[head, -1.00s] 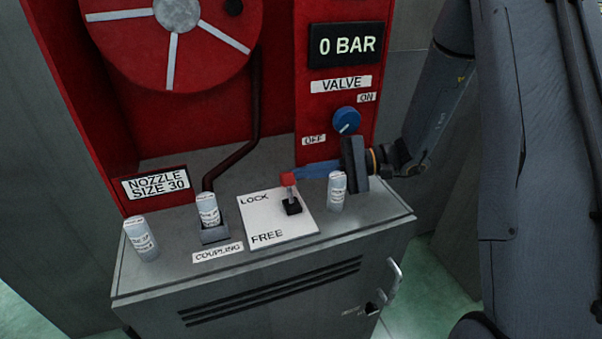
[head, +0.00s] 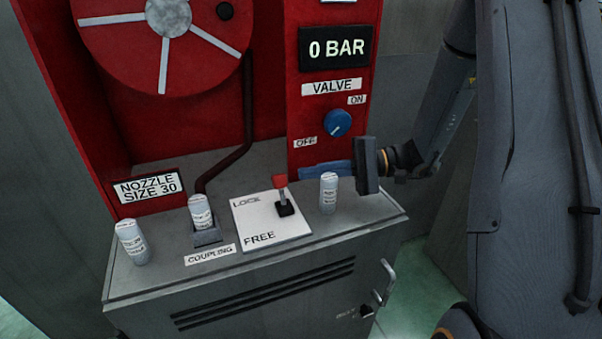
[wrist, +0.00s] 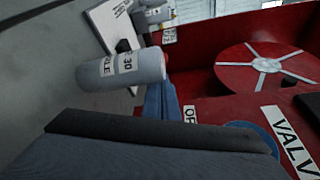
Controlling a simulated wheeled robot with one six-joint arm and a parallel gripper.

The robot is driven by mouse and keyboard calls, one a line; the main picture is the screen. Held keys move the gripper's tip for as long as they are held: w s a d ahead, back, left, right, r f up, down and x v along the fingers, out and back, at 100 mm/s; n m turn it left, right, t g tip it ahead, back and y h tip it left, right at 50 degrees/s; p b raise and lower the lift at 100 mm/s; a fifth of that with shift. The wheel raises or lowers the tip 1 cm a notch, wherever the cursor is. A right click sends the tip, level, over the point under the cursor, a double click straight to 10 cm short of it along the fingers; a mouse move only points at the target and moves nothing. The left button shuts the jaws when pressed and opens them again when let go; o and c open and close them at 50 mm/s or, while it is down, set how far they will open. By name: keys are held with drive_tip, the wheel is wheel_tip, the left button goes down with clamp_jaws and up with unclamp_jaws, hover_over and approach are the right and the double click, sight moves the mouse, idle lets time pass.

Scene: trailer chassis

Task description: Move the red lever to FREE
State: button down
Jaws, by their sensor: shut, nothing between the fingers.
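The red lever (head: 279,182) stands on a black base on a white plate (head: 262,222) marked LOCK at the back and FREE at the front. Its knob leans back, toward the LOCK end. My gripper (head: 303,172) is shut and empty, its blue fingers just right of and behind the knob, with a small gap seen between them. In the wrist view the blue fingers (wrist: 165,100) show partly behind a white cylinder.
A white nozzle cylinder (head: 328,194) stands right of the plate, close in front of my fingers. Another sits in the coupling holder (head: 207,236), and one (head: 131,243) stands at the left. The blue valve knob (head: 338,123) is above my gripper. The display reads 0 BAR.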

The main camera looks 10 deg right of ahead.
drive_tip(key=d, duration=0.6)
drive_tip(key=shift+s+d+r, duration=0.15)
drive_tip(key=shift+s+r, duration=0.15)
drive_tip(key=shift+s, duration=0.1)
